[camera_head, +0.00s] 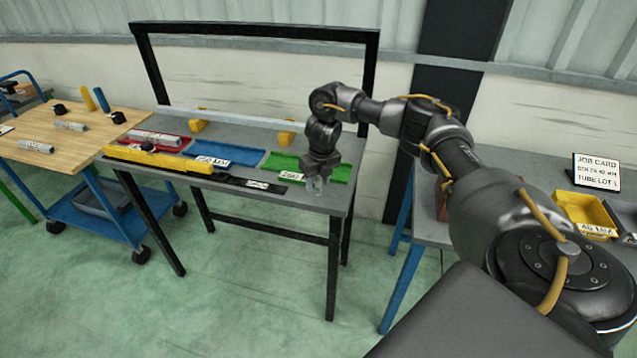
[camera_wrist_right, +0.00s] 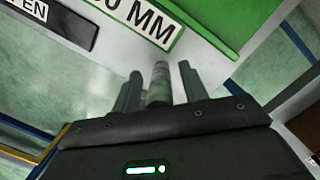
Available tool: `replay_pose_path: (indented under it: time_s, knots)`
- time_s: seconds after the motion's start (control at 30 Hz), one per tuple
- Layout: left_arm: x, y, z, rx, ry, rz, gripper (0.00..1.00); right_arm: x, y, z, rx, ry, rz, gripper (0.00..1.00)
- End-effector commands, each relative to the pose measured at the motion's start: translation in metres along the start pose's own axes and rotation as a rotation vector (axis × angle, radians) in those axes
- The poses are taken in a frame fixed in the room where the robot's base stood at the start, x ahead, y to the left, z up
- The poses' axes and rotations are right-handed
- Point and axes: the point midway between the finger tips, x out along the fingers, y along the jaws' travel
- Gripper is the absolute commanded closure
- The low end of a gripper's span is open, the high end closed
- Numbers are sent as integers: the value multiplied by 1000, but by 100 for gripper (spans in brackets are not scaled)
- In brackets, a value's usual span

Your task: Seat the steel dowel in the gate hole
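My right gripper (camera_head: 315,186) points down at the front right corner of the grey bench (camera_head: 335,200). In the right wrist view its two fingers (camera_wrist_right: 160,85) stand on either side of a grey, mottled cylinder (camera_wrist_right: 159,85), which looks like the steel dowel. Narrow gaps show beside it, so I cannot tell whether the fingers grip it. A black strip (camera_head: 232,181) with a label lies along the bench's front edge, left of the gripper; in the wrist view the strip (camera_wrist_right: 68,28) shows "PEN". I cannot make out the gate hole. My left gripper is not in view.
Green (camera_head: 340,172), blue (camera_head: 222,152) and red (camera_head: 150,137) trays lie on the bench behind the strip. A yellow bar (camera_head: 160,160) lies at the front left. A wooden-topped cart (camera_head: 60,152) with tubes stands left. A yellow bin (camera_head: 585,215) is at right.

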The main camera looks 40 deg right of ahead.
Motion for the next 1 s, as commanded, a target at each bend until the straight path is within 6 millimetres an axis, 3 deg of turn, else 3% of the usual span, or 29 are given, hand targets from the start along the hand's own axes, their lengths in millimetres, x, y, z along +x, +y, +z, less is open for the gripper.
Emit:
replay_pose_path:
  time_s: [0.03, 0.33, 0.77, 0.87, 1.0]
  knots:
    - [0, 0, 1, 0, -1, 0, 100, 0, 0, 0, 0, 0, 0, 63]
    - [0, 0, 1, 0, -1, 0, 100, 0, 0, 0, 0, 0, 0, 100]
    - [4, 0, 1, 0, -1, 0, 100, -6, 0, 2, 0, -4, 2, 100]
    - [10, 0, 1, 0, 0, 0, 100, -16, 0, 4, -1, -6, 3, 100]
    - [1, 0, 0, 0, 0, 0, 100, -47, 6, 4, -7, -8, 1, 100]
